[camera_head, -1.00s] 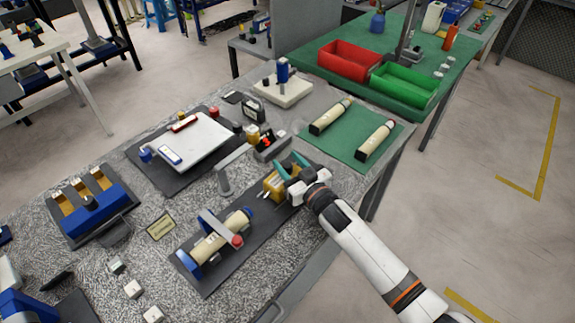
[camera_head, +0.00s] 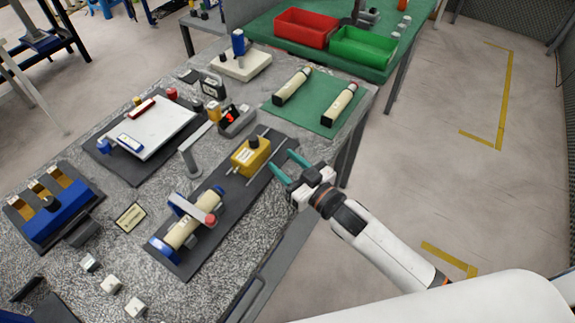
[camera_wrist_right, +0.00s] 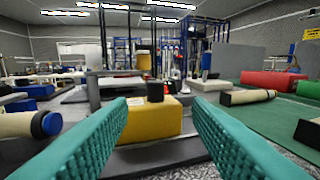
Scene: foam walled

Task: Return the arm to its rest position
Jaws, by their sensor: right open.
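My right gripper (camera_head: 283,168) is open and empty at the right edge of the speckled table (camera_head: 225,285). Its teal fingers point left toward a yellow block with a black knob (camera_head: 250,156), which stands on a dark mat. In the right wrist view the yellow block (camera_wrist_right: 155,118) sits ahead, between and beyond the two spread fingers (camera_wrist_right: 160,120), with nothing between them. My white right arm (camera_head: 385,240) reaches in from the lower right. My left gripper is not in view.
A cream cylinder in a blue-ended holder (camera_head: 187,228) lies on the same dark mat. Two cream cylinders lie on a green mat (camera_head: 300,110). Red (camera_head: 305,28) and green (camera_head: 364,48) bins stand on the far table. The floor (camera_head: 440,190) right of the table is clear.

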